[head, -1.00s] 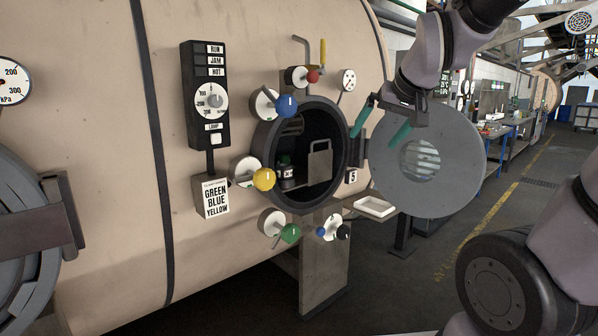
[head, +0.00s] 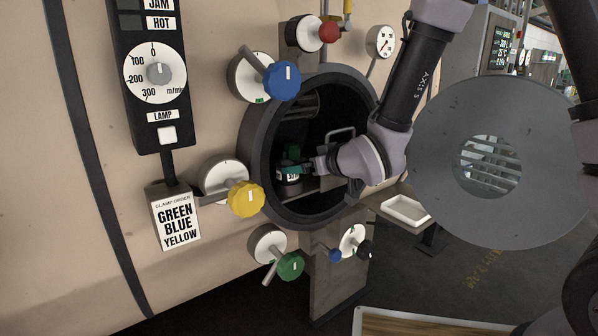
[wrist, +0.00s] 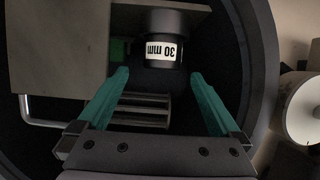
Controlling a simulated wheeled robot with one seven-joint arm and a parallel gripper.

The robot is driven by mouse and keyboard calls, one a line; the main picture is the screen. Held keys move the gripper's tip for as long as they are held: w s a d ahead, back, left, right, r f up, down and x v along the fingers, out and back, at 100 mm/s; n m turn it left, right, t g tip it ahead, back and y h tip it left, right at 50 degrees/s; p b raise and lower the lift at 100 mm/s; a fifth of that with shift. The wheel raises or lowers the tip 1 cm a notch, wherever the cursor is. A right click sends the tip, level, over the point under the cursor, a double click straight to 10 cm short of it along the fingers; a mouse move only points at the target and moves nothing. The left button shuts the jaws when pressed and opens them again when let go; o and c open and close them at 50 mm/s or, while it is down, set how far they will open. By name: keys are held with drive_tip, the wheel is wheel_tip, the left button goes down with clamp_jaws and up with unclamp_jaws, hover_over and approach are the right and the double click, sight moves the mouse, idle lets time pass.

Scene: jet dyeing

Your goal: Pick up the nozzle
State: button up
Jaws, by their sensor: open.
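The nozzle (wrist: 164,50) is a dark, round piece with a white band reading "30 mm". It stands inside the open round port, and in the head view (head: 288,186) it is small and partly covered by my gripper. My gripper (wrist: 158,76) is open, with its two teal fingers inside the port. In the wrist view the nozzle shows just past the fingertips, roughly centred between them, and nothing is held. Whether a finger touches it I cannot tell.
The dark port rim (head: 252,150) surrounds my wrist closely. A grey plate (wrist: 60,50) with a metal handle is beside the nozzle. Blue (head: 283,80), yellow (head: 245,198) and green (head: 290,266) knobs surround the port. The round door (head: 440,190) hangs open at right, near a white tray (head: 406,210).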

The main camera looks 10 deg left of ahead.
drive_tip(key=x, duration=0.5)
drive_tip(key=shift+w+a+f, duration=0.15)
drive_tip(key=shift+a, duration=0.1)
drive_tip(key=shift+x, duration=2.65)
drive_tip(key=shift+a, duration=0.1)
clamp_jaws()
